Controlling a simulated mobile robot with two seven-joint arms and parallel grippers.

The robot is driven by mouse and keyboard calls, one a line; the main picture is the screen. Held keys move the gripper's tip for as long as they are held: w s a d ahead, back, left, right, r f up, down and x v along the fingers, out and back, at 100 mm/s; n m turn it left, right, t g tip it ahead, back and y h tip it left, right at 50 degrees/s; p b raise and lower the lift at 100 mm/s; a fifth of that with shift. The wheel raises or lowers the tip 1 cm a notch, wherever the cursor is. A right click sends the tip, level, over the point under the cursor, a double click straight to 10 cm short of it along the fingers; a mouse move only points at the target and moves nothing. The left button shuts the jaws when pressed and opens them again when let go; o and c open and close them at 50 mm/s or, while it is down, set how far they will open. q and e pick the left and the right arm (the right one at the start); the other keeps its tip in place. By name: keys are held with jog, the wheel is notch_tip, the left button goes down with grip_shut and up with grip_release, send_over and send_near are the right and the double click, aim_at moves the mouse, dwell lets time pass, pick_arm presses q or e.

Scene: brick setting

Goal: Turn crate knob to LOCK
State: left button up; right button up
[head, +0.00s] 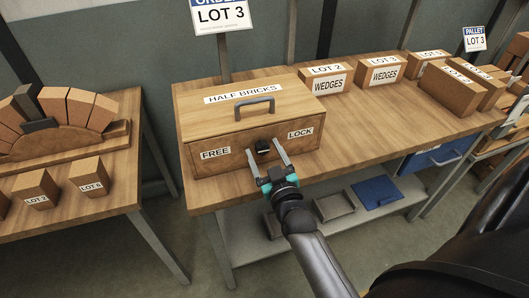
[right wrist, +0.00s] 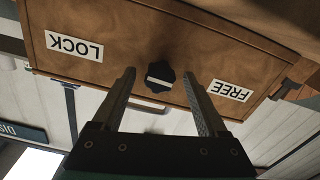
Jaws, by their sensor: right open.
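The wooden crate (head: 240,108) marked HALF BRICKS stands on the workbench, lid closed with a grey handle on top. On its front is a dark knob (head: 262,147) between the FREE label (head: 215,153) and the LOCK label (head: 300,132). In the right wrist view, upside down, the knob (right wrist: 160,76) shows a pale bar across its face, lying roughly level. My right gripper (head: 265,160) is open in front of the knob, a finger to each side. The fingers appear apart from the knob. My left gripper is not in view.
A left table (head: 130,170) carries a brick arch (head: 60,110) and small blocks. Trays lie on the shelf below.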

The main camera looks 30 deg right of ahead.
grip_shut()
dwell(0.7)
